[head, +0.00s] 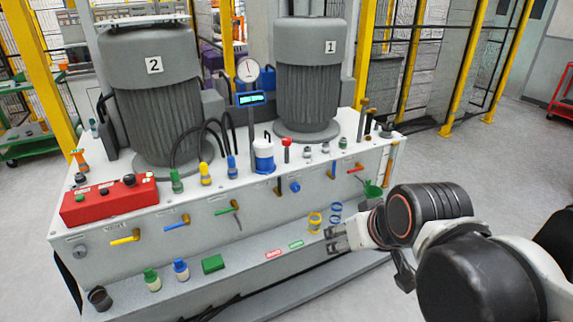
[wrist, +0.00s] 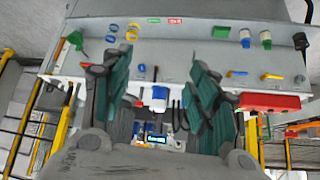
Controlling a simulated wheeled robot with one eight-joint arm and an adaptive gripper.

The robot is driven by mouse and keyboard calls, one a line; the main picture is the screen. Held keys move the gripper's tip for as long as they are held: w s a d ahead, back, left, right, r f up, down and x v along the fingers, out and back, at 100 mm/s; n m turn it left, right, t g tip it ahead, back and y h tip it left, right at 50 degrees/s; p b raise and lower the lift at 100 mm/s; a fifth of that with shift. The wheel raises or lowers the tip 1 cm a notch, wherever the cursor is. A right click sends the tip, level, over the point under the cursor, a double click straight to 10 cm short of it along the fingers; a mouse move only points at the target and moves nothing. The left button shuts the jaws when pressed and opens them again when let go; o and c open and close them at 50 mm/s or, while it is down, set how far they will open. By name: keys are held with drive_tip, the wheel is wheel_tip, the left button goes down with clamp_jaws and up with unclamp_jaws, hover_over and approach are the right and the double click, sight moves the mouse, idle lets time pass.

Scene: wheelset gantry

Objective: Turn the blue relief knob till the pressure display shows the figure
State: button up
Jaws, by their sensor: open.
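The blue relief knob (head: 295,187) sits on the front face of the grey cabinet, below the white-and-blue bottle. It shows small in the wrist view (wrist: 141,68), between my fingers but nearer the left one. My gripper (head: 333,238) is open and empty, to the lower right of the knob in the head view and apart from it. The wrist view looks at the cabinet upside down past my two green-padded fingers (wrist: 158,62). The pressure display (head: 251,98) is a blue box with a lit cyan screen below a round gauge (head: 248,69). Its figure is too small to read.
Colored levers, a dark lever (head: 278,185) and a green funnel (head: 373,190) also project there. A lower ledge holds bottles (head: 181,270) and a green block (head: 213,264).

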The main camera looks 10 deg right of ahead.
sight(297, 188)
drive_tip(key=w+f+n+t+y+p, duration=0.2)
drive_tip(key=w+y, duration=0.1)
drive_tip(key=w, duration=2.6)
drive_tip(key=w+d+f+t+y+p, duration=0.1)
drive_tip(key=w+d+f+t, duration=0.15)
drive_tip(key=w+f, duration=0.75)
drive_tip(key=w+d+f+t+p, duration=0.1)
drive_tip(key=w+d+f, duration=0.2)
drive_tip(key=w+f, duration=0.75)
drive_tip(key=shift+n, duration=0.4)
drive_tip(key=w+a+f+b, duration=0.1)
drive_tip(key=w+f, duration=0.1)
drive_tip(key=w+a+f+b, duration=0.2)
drive_tip(key=f, duration=0.1)
drive_tip(key=w+a+f+b, duration=0.1)
drive_tip(key=w+f, duration=0.2)
drive_tip(key=shift+a+f, duration=0.15)
drive_tip(key=shift+a, duration=0.15)
drive_tip(key=c, duration=1.1)
drive_tip(key=shift+o, duration=0.2)
